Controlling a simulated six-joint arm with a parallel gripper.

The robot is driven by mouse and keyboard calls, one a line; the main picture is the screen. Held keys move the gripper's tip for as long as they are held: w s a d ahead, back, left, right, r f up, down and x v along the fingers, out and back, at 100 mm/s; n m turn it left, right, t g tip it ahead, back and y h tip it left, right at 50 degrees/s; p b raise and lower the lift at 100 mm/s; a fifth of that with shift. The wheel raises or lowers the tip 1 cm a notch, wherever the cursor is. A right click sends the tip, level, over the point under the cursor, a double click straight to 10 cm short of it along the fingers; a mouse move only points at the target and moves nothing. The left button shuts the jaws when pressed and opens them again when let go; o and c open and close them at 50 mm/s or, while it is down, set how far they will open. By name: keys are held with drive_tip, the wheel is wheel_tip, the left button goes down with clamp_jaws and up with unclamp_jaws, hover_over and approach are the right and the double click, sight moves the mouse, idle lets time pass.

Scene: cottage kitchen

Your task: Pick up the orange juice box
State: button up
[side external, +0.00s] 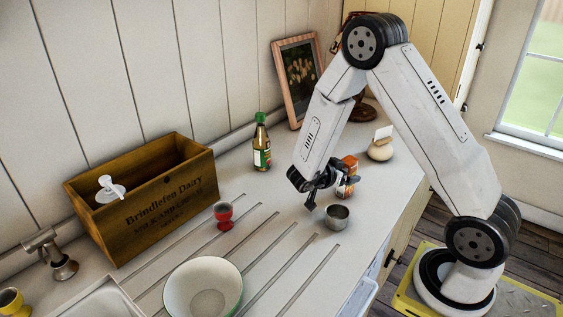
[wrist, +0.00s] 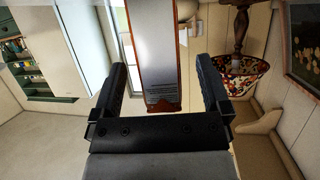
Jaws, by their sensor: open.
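The orange juice box (side external: 351,164) stands on the white counter, orange-red with pale parts, partly hidden behind my gripper. My gripper (side external: 323,190) is low over the counter, just left of the box in the side view. In the wrist view my gripper (wrist: 163,80) has its two dark fingers wide apart. A pale grey panel with small print and reddish edges, which looks like a side of the juice box (wrist: 160,50), shows in the space between them. I see a gap on each side of it, and no finger clearly touches it.
A small metal cup (side external: 337,217) stands close in front of my gripper. A cream round holder with a card (side external: 380,151) is behind right. A sauce bottle (side external: 261,150), red egg cup (side external: 223,215), wooden crate (side external: 160,215) and bowl (side external: 203,288) stand to the left.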

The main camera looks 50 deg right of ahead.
drive_tip(key=shift+x, duration=1.1)
clamp_jaws()
